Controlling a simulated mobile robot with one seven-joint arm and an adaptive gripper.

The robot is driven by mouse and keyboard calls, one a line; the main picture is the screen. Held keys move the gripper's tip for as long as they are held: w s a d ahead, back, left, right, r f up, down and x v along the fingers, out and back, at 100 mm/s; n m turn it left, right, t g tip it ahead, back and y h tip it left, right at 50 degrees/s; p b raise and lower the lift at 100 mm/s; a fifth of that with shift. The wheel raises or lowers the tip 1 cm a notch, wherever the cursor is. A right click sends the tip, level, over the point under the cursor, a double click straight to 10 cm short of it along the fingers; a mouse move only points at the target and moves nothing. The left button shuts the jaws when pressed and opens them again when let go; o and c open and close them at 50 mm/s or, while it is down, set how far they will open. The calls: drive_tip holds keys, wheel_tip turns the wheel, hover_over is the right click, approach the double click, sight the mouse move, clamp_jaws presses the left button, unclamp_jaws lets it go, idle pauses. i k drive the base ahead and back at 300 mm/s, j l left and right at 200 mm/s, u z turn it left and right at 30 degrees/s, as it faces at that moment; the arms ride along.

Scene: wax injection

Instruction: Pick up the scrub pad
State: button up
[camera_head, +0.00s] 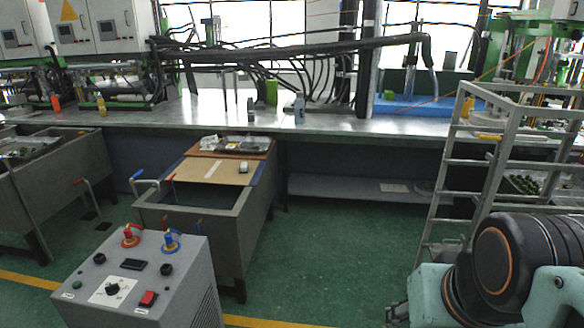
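I cannot pick out the scrub pad with certainty. A small pale block with a dark green part (244,167) lies on the brown board (205,178) across the middle sink; it may be the pad, but it is too small to tell. My gripper is not in view. Only thick teal and black links of my arm show at the lower right, well away from the sink.
A grey control box (140,280) with knobs stands in front of the middle sink (215,222). A metal rack (445,175) stands at right. Green floor (330,255) between sink and rack is clear.

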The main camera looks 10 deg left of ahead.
sight(245, 168)
drive_tip(key=i+u, duration=0.25)
drive_tip(key=i, duration=1.5)
drive_tip(key=i+j+z, duration=0.2)
drive_tip(key=i, duration=0.95)
drive_tip(key=i+l+u, duration=0.1)
drive_tip(key=i+u, duration=0.25)
drive_tip(key=i+l+u, duration=0.25)
drive_tip(key=i+u, duration=0.15)
drive_tip(key=i, duration=0.15)
drive_tip(key=i+l+u, duration=0.1)
drive_tip(key=i+u, duration=0.2)
drive_tip(key=u, duration=0.15)
drive_tip(key=i+l+u, duration=0.2)
drive_tip(key=u, duration=0.3)
drive_tip(key=i+l+u, duration=0.25)
drive_tip(key=l+u, duration=0.2)
drive_tip(key=l, duration=0.25)
drive_tip(key=i+l+u, duration=0.1)
drive_tip(key=l+u, duration=0.15)
drive_tip(key=l, duration=0.15)
